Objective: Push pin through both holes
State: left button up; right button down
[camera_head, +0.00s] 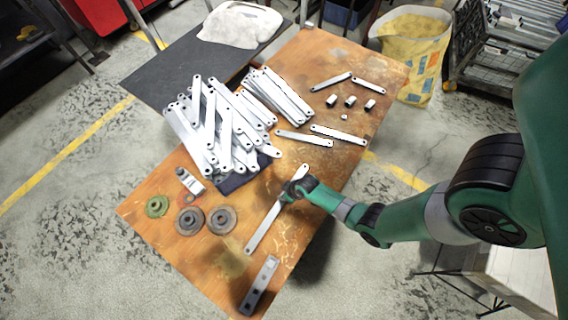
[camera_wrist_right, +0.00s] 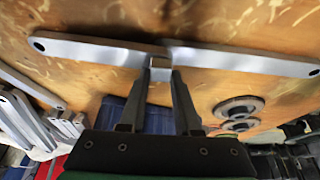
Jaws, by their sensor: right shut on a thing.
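Two galvanized bracket strips lie end to end on the wooden table, the lower one (camera_head: 262,230) and the upper one (camera_head: 301,171). In the right wrist view they show as a left strip (camera_wrist_right: 95,51) and a right strip (camera_wrist_right: 245,60), meeting in front of my fingers. My right gripper (camera_head: 289,191) is at this joint; its fingers (camera_wrist_right: 161,74) are shut on a small grey metal piece, seemingly the pin (camera_wrist_right: 160,63). The joint holes are hidden, so I cannot tell how far the pin is in. My left gripper is not in view.
A large pile of strips (camera_head: 218,125) lies left of the joint. Several small metal blocks (camera_head: 350,101) and loose strips (camera_head: 338,134) lie at the upper right of the table. Round discs (camera_head: 221,220) and a perforated bar (camera_head: 259,285) lie at the lower end.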

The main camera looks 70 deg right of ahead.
jog(key=c, duration=0.5)
grip_release()
jog(key=p+v, duration=0.7)
jog(key=v, duration=0.4)
jog(key=shift+s+r+p, duration=0.1)
jog(key=shift+r+p, duration=0.15)
jog(key=shift+p, duration=0.15)
